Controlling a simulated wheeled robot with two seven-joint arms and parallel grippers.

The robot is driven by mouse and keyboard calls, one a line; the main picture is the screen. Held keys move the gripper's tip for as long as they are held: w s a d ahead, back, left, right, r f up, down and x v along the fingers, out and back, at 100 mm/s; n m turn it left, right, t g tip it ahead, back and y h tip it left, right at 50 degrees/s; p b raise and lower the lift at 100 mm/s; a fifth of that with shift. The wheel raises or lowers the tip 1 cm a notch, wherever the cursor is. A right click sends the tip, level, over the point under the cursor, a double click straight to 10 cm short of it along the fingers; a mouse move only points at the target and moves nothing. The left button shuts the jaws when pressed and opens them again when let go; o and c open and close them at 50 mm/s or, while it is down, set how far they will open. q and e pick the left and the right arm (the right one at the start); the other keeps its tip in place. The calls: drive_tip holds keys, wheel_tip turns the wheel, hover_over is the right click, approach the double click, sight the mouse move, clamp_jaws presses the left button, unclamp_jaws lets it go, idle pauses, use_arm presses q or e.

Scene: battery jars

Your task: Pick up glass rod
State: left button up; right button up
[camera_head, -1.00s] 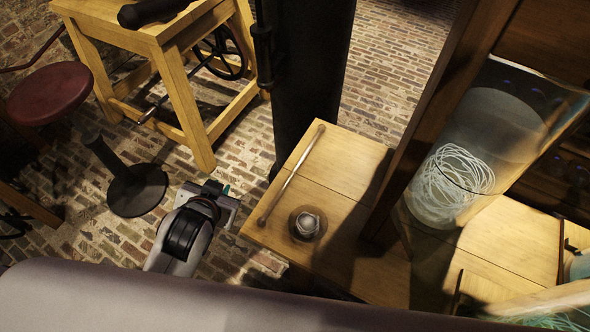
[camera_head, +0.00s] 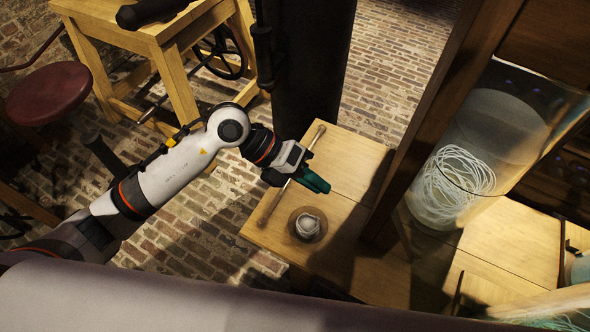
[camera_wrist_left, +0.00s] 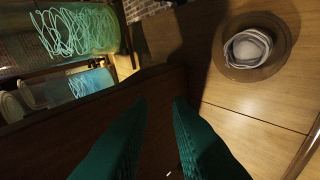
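The glass rod (camera_head: 272,207) lies along the left edge of the wooden table top. Its far end shows near the dark column, and its middle is partly hidden by my left gripper. My left gripper (camera_head: 322,184) is over the table, reaching across the rod with its green fingertips to the right of it. In the left wrist view the two green fingers (camera_wrist_left: 160,103) stand apart with nothing between them. A slim strip at the lower right of that view may be the rod, but I cannot tell. My right gripper is not in view.
A dark wooden post and a large glass jar (camera_head: 462,165) with pale coiled strands stand to the right. A dark column (camera_head: 308,70) rises behind.

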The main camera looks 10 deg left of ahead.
use_arm(q)
drive_tip(key=w+a+f+y, duration=0.2)
drive_tip(key=a+y, duration=0.2)
drive_tip(key=a, duration=0.2)
drive_tip(key=w+a+f+y, duration=0.1)
drive_tip(key=a+f+y, duration=0.25)
drive_tip(key=a, duration=0.25)
hover_over(271, 205)
drive_tip(key=a, duration=0.1)
drive_tip(key=shift+n+y, duration=0.25)
drive_tip(key=shift+n, duration=0.05)
drive_tip(key=f, duration=0.5)
drive_tip(key=shift+w+p, duration=0.3)
drive_tip(key=shift+s+d+f+p, duration=0.1)
drive_tip(key=shift+d+f, duration=0.05)
drive_tip(key=shift+f, duration=0.8)
drive_tip(key=shift+s+d+f+p, duration=0.1)
drive_tip(key=shift+f+p, duration=0.05)
drive_tip(key=shift+f, duration=0.85)
drive_tip(key=shift+s+d+f+p, duration=0.1)
drive_tip(key=shift+d+f, duration=0.05)
drive_tip(key=shift+f, duration=0.8)
clamp_jaws()
